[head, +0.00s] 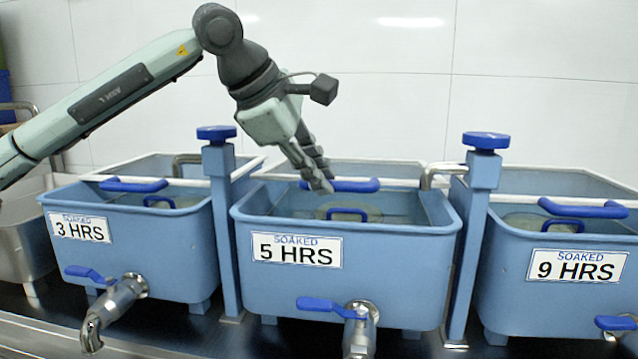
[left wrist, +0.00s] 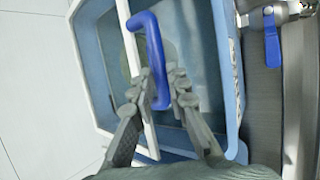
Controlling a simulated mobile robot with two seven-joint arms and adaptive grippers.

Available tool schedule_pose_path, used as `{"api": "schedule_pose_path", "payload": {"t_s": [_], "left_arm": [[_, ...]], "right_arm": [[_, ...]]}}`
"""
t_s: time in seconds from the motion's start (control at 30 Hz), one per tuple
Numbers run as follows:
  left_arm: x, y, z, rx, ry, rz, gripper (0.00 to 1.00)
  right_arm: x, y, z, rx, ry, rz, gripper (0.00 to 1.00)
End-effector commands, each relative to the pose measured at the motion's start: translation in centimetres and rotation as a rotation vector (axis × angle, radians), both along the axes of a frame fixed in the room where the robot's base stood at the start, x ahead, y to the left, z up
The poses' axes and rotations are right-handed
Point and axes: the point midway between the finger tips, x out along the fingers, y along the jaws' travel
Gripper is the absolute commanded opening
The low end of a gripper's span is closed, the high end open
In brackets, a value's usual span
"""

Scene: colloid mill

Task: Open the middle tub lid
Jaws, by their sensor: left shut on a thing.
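The middle tub (head: 345,265) is blue and carries a "SOAKED 5 HRS" label. A white-edged lid bar (head: 400,183) with a blue handle (head: 352,185) crosses its top, behind the open front part. My left gripper (head: 318,183) comes down from above at the handle's left part and is shut on it. In the left wrist view the gripper's fingers (left wrist: 164,88) lie on both sides of the blue handle (left wrist: 152,40), beside the white bar (left wrist: 133,50). The lid looks level, like those of the neighbouring tubs. My right gripper is not in view.
A "3 HRS" tub (head: 150,250) stands to the left and a "9 HRS" tub (head: 540,290) to the right. Blue posts with knobs (head: 486,141) rise between the tubs. A tap (head: 358,325) sticks out in front.

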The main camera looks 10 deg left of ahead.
Motion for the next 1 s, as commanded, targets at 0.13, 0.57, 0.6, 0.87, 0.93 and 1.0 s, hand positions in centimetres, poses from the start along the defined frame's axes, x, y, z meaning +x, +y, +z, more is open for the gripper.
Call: {"api": "schedule_pose_path", "payload": {"t_s": [0.13, 0.57, 0.6, 0.87, 0.93, 1.0], "left_arm": [[0.9, -0.1, 3.5, -0.005, -0.011, 0.003, 0.00], [4.7, -0.1, 11.9, -0.003, -0.008, 0.006, 0.00], [5.1, 0.0, 12.4, -0.003, -0.008, 0.006, 0.00], [6.9, 0.0, 14.5, -0.001, -0.005, 0.007, 0.00], [7.1, 0.0, 14.8, 0.000, -0.004, 0.006, 0.00], [7.3, 0.1, 14.9, 0.001, -0.003, 0.006, 0.00]], "right_arm": [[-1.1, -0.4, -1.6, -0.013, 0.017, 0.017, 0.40], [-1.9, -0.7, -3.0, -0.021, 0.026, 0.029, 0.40], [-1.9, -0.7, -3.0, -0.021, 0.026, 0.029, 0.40], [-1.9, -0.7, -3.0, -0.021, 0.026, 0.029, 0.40], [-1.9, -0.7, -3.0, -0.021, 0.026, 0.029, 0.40], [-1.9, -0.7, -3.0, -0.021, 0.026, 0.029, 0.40]]}}
